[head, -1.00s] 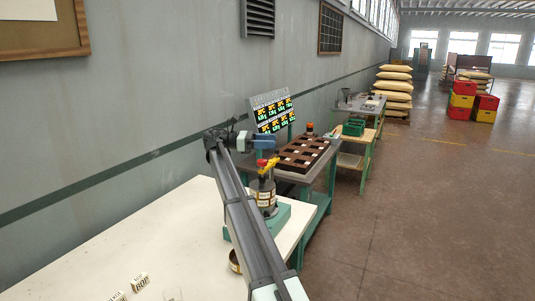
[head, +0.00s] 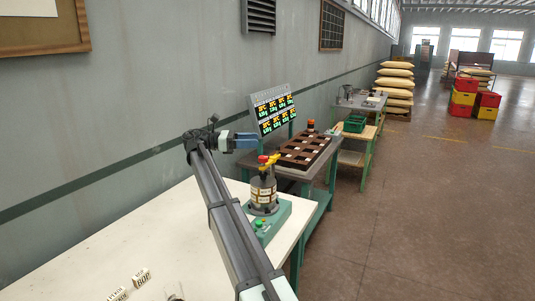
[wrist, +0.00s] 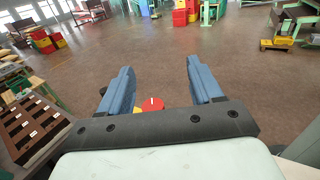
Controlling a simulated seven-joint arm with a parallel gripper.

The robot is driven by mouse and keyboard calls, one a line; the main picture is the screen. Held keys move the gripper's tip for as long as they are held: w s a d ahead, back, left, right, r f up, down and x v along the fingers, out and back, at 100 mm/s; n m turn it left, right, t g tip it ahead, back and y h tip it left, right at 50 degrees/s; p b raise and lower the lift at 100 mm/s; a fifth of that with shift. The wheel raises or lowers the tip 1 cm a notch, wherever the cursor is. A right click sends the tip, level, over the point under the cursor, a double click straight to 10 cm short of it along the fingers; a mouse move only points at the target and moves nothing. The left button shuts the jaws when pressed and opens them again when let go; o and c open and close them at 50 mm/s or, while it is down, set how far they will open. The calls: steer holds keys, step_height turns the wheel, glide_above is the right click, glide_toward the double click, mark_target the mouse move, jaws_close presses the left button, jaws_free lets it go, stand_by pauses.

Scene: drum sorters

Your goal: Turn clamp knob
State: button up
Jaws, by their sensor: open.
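The red clamp knob (head: 262,159) sits at the top of a yellow clamp (head: 274,160), over a grey drum (head: 263,190) with cream labels on a green base (head: 271,228). The base stands at the far right corner of the white table. My gripper (head: 257,141) has blue fingers and is open and empty. In the head view it appears above and slightly left of the knob, apart from it. In the wrist view the red knob (wrist: 152,106) shows between the two open fingers, near the palm edge; my gripper (wrist: 159,68) holds nothing. The knob's lower part is hidden there.
The white table (head: 120,245) carries small labelled blocks (head: 142,277) at its front. Behind the drum are a dark tray with compartments (head: 306,151) and a lit display board (head: 274,113). The wall is close on the left; open floor lies to the right.

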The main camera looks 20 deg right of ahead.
mark_target(267, 164)
steer(key=s+a+f+n+t, duration=0.4)
steer(key=s+f+n+t, duration=0.2)
steer(key=s+f+t, duration=0.2)
steer(key=w+a+n+t+y, duration=0.1)
steer(key=w+n+t, duration=0.1)
steer(key=w+t, duration=0.25)
steer(key=x, duration=1.3)
steer(key=shift+w+d+r, duration=0.1)
steer(key=shift+r, duration=0.05)
steer(key=shift+c, duration=0.4)
